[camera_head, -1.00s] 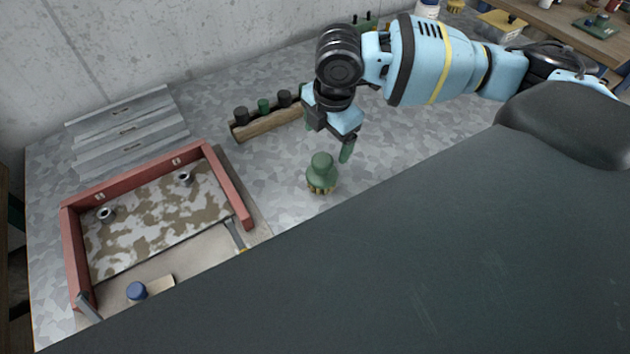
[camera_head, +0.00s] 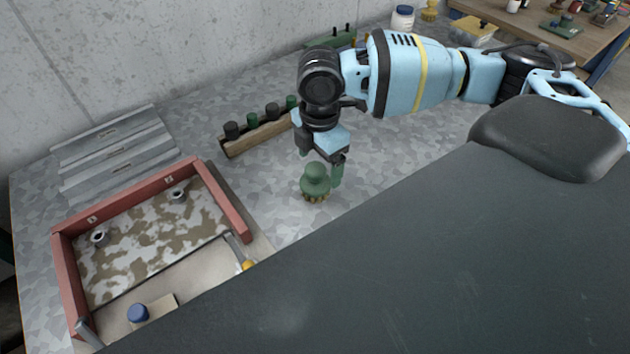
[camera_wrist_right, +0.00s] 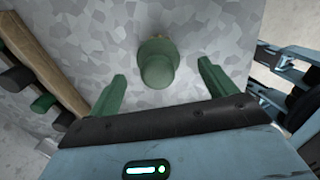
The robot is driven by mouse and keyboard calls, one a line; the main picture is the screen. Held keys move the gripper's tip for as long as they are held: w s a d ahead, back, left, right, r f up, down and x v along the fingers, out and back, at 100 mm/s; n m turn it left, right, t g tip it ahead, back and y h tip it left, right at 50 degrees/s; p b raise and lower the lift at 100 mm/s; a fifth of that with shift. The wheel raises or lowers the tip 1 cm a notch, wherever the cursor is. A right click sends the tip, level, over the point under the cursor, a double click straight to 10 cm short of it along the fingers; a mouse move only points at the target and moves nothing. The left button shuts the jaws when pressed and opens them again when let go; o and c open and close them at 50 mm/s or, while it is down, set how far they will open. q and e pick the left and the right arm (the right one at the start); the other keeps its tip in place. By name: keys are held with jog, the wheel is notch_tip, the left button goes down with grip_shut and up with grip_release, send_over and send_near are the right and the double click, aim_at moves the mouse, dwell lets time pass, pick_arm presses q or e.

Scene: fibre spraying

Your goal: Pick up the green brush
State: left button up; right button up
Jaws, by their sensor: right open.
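The green brush (camera_head: 315,182) stands upright on the grey mottled table, its round knob on top and tan bristles below. My right gripper (camera_head: 322,165) is just above and behind it in the head view, with one green finger showing beside the knob. In the right wrist view, the brush (camera_wrist_right: 157,62) lies ahead of and between the two spread green fingertips of my right gripper (camera_wrist_right: 161,78). The gripper is open and empty; no contact with the brush shows. My left gripper is not in view.
A wooden rack (camera_head: 258,136) with several black and green pegs stands behind the brush; it also shows in the wrist view (camera_wrist_right: 38,60). A red-framed tray (camera_head: 230,203) lies to the left, with grey steps (camera_head: 110,150) behind it. Table around the brush is clear.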

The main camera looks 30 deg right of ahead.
jog(key=f, duration=0.5)
jog(key=shift+w+a, duration=0.15)
jog(key=shift+a, duration=0.15)
jog(key=c, duration=1.1)
